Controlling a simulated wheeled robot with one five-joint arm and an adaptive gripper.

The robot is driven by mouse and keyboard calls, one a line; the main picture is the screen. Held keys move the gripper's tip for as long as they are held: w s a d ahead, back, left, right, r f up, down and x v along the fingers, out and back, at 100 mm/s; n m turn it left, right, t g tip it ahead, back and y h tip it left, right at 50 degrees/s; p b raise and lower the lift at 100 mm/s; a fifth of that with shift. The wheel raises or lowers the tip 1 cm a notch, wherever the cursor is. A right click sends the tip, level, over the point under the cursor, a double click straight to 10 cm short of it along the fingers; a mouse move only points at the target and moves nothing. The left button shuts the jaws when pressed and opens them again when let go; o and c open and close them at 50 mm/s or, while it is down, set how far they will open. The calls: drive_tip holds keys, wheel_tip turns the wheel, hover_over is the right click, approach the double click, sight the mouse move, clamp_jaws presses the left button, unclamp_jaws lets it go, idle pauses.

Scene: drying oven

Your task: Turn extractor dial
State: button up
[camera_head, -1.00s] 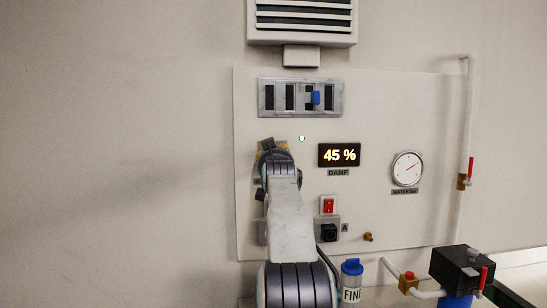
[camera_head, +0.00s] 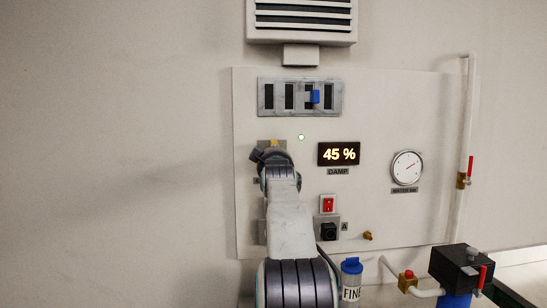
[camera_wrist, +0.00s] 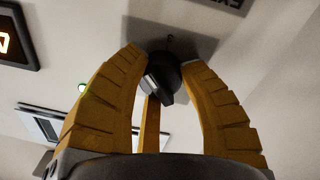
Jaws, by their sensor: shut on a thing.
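The extractor dial (camera_wrist: 164,78) is a round black knob with a raised grip bar, in front of a grey plate (camera_wrist: 190,40) in the wrist view. My gripper (camera_wrist: 161,58) has its yellow fingers closed around the dial, one on each side, with a third finger below. The bar looks tilted in this view. In the head view my gripper (camera_head: 274,149) is against the wall panel's left part, and my wrist hides the dial there.
The wall panel (camera_head: 385,125) carries a slotted plate (camera_head: 267,97) with a blue slider (camera_head: 315,97), a 45 % display (camera_head: 339,154), an indicator light (camera_head: 301,137), a red switch (camera_head: 328,204), a black knob (camera_head: 328,232) and a gauge (camera_head: 407,167). Pipes and a blue-capped bottle (camera_head: 351,267) stand lower right.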

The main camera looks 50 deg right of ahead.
drive_tip(key=shift+a+r+n, duration=0.2)
drive_tip(key=shift+r+n, duration=0.2)
drive_tip(key=shift+r, duration=0.05)
drive_tip(key=o, duration=1.2)
drive_tip(key=shift+w+a+f, duration=0.1)
drive_tip(key=shift+w+f, duration=0.1)
drive_tip(key=shift+f, duration=0.1)
drive_tip(key=shift+s, duration=0.1)
drive_tip(key=shift+v, duration=5.9)
